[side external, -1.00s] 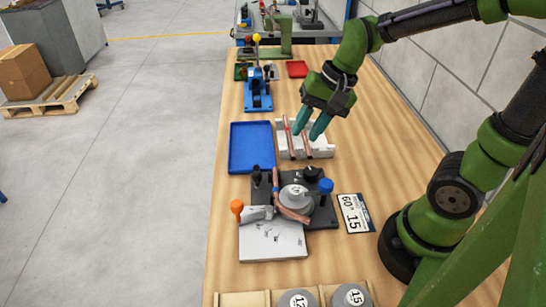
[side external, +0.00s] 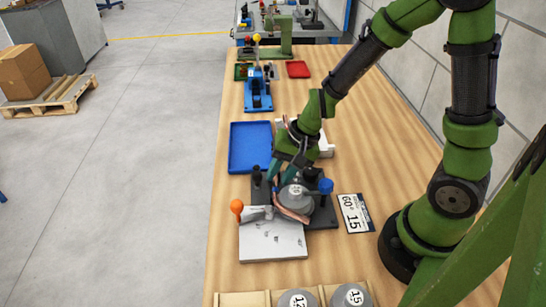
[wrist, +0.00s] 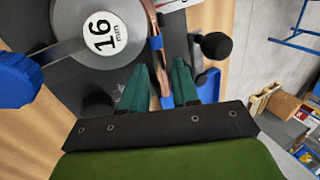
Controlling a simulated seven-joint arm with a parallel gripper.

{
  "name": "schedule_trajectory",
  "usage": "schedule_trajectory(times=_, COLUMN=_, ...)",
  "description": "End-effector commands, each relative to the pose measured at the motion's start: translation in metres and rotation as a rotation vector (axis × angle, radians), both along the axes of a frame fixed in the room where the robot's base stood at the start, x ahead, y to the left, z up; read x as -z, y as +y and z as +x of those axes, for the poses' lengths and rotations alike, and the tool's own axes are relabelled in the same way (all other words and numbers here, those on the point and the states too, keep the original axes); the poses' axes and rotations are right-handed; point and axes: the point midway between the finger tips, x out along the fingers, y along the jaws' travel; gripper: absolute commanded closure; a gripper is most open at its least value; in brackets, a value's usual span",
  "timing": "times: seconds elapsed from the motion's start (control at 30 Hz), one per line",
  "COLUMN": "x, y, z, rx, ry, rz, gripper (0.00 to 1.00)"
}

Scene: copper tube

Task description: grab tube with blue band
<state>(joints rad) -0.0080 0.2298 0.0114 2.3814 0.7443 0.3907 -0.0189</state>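The copper tube with a blue band lies bent around the grey "16 mm" wheel (wrist: 95,32) of the bending tool. In the wrist view the blue band (wrist: 155,43) shows just ahead of my fingertips, and the copper tube (wrist: 160,68) runs back between them. My gripper (wrist: 160,82) has two teal fingers, one on each side of the tube, with a small gap visible at each side; it is open. In the side view my gripper (side external: 287,172) is down at the bender and hides part of the tube; its lower curve (side external: 292,214) shows below the wheel.
The bender's black base (side external: 322,215) has an orange knob (side external: 237,206) and a blue knob (side external: 326,186) close by. A blue tray (side external: 250,150) lies beyond it, beside a white rack (side external: 325,145) partly behind my arm. A 60/15 card (side external: 354,213) lies at right.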

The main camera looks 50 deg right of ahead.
Motion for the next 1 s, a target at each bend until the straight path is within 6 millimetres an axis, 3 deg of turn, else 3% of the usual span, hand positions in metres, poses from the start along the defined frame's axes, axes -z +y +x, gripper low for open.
schedule_trajectory(times=0.37, x=0.009, y=0.0023, z=0.0029, rx=0.001, ry=-0.001, rz=0.0, gripper=0.72)
schedule_trajectory(times=0.57, x=0.0087, y=0.0023, z=0.003, rx=0.001, ry=-0.001, rz=0.0, gripper=1.0)
schedule_trajectory(times=1.0, x=0.0003, y=0.0032, z=0.0038, rx=-0.003, ry=-0.005, rz=0.0, gripper=1.0)
